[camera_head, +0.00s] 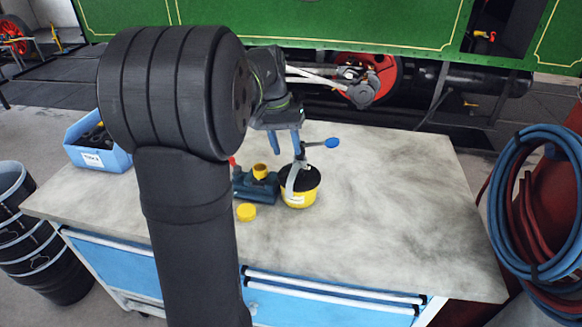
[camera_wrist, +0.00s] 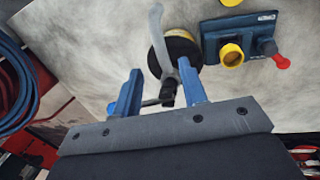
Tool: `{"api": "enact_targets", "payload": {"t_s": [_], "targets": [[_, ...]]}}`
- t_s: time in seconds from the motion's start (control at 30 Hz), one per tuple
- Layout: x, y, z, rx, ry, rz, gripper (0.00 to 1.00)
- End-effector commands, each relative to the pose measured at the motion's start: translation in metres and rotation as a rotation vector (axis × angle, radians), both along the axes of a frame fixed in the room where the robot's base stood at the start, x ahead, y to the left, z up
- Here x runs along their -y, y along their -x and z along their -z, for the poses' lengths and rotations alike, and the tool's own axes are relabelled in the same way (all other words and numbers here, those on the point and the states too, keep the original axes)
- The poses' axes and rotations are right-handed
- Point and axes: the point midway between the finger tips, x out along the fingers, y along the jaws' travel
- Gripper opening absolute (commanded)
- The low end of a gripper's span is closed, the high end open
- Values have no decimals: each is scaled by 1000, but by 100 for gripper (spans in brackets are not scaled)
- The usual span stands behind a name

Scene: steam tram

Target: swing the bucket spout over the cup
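A yellow bucket (camera_head: 300,197) with a black top stands on the bench. Its grey curved spout (camera_head: 291,181) points toward the bench's front edge, beside the cup and not over it. The bucket (camera_wrist: 155,66) and spout (camera_wrist: 157,30) also show in the wrist view. A yellow cup (camera_head: 261,171) sits on a teal block (camera_head: 262,191) left of the bucket; in the wrist view the cup (camera_wrist: 231,54) is right of the spout. My gripper (camera_wrist: 160,85) is open above the bucket. The bucket's dark upright post (camera_wrist: 168,92) shows between the blue fingers; contact cannot be told.
A blue-knobbed lever (camera_head: 330,143) sticks out right of the post. A yellow disc (camera_head: 246,212) lies in front of the teal block, which has a red knob (camera_wrist: 281,61). A blue bin (camera_head: 98,152) stands at the left. The bench's right side (camera_head: 400,200) is clear.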

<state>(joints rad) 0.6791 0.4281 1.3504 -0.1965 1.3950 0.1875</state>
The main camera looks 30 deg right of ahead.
Motion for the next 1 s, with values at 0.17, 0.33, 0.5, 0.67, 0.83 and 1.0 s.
{"api": "enact_targets", "payload": {"t_s": [0.17, 0.33, 0.5, 0.67, 0.83, 1.0], "targets": [[5, 6, 37, -3, -3, 2, 39], [8, 9, 60, -1, -1, 0, 39], [9, 10, 70, 0, 0, 0, 39], [10, 10, 71, 1, 1, 0, 39], [10, 10, 71, 1, 1, 0, 29], [10, 10, 71, 1, 1, 0, 0]]}}
